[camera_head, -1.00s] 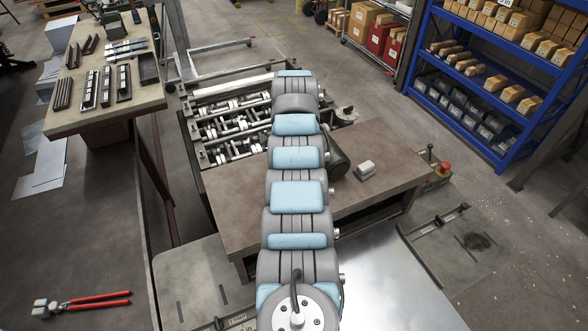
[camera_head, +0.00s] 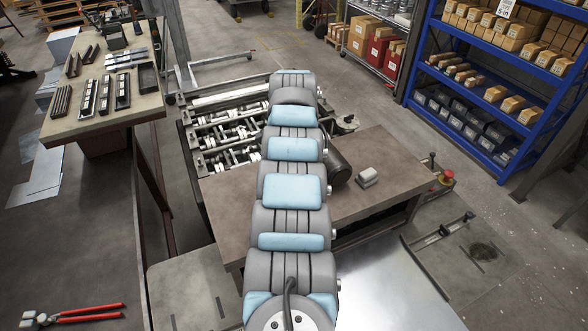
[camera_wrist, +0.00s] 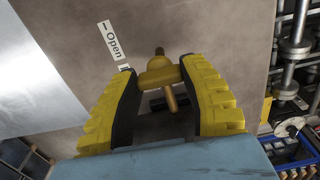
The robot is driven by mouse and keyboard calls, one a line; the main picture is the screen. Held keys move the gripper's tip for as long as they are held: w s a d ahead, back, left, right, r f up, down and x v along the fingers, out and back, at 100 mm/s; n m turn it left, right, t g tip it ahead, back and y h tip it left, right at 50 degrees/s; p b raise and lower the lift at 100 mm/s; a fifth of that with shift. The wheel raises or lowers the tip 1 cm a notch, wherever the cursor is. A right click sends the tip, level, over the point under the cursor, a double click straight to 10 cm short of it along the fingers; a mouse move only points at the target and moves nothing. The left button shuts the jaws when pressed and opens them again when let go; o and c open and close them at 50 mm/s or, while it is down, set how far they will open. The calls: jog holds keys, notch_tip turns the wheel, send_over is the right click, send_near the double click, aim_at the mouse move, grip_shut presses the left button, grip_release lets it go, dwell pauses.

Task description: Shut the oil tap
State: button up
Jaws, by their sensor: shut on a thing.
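The oil tap (camera_wrist: 158,77) shows in the wrist view as a small brass-coloured piece with a stem, in front of a grey-brown surface. My gripper (camera_wrist: 160,70) has two yellow ribbed fingers with dark inner pads, one on each side of the tap, shut on it. A white label reading "Open" (camera_wrist: 113,40) stands just beyond the left fingertip. In the head view my arm covers the gripper and the tap.
In the head view a brown-topped bench (camera_head: 385,165) lies under and right of my arm, with a small grey block (camera_head: 367,177) on it. Machine rollers (camera_head: 225,135) are behind left. A tool table (camera_head: 125,112), blue shelving (camera_head: 470,75) and red-handled pliers (camera_head: 90,314) stand apart.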

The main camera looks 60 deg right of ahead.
jog(key=o, duration=1.2)
notch_tip(320, 180, up, 12)
jog(key=shift+f, duration=0.1)
dwell(0.3)
